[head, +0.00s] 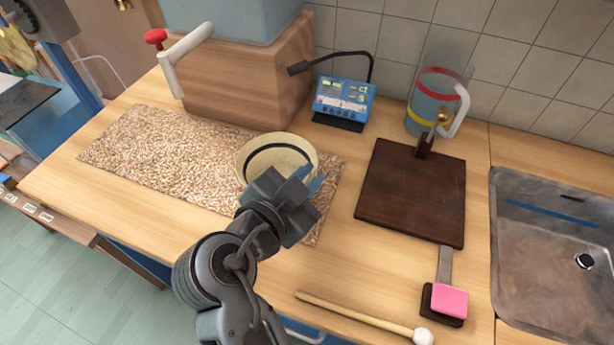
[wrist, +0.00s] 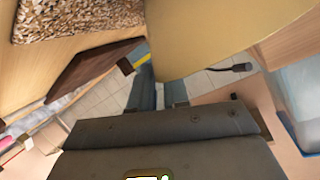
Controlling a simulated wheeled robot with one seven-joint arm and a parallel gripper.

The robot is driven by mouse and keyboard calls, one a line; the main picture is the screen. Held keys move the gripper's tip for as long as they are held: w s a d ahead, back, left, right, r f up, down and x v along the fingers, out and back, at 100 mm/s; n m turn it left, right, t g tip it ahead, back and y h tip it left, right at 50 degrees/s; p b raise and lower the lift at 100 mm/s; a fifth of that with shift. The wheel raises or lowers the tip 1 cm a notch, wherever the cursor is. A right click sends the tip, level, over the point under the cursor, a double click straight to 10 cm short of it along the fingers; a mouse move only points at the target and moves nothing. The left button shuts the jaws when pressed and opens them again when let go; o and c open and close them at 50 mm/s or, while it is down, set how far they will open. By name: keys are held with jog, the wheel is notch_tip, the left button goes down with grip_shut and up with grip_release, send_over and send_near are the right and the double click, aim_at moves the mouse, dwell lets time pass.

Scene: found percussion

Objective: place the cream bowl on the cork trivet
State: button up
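The cream bowl (head: 258,161) has a dark band inside. In the head view it appears tilted above the right part of a speckled tan mat (head: 150,155), the only cork-like thing I see. My gripper (head: 311,180) is at the bowl's right near side. In the wrist view the bowl (wrist: 225,35) fills the upper middle, and its edge runs between the two fingers of my gripper (wrist: 158,88), which look closed on its wall. The bowl hides part of one finger, and my wrist covers the bowl's near side in the head view.
A dark wooden board (head: 412,195) lies right of the mat. A blue meter (head: 345,98), a banded jug (head: 432,100) and a wooden box (head: 245,85) stand behind. A mallet (head: 365,318) and pink-topped block (head: 449,301) lie in front. A sink (head: 550,250) is far right.

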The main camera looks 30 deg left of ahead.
jog(key=shift+o, duration=1.4)
jog(key=shift+r, duration=0.1)
jog(key=shift+s+r, duration=0.1)
jog(key=b+v, duration=0.1)
jog(key=v, duration=1)
jog(key=shift+s, duration=0.45)
jog(key=shift+d+r, duration=0.1)
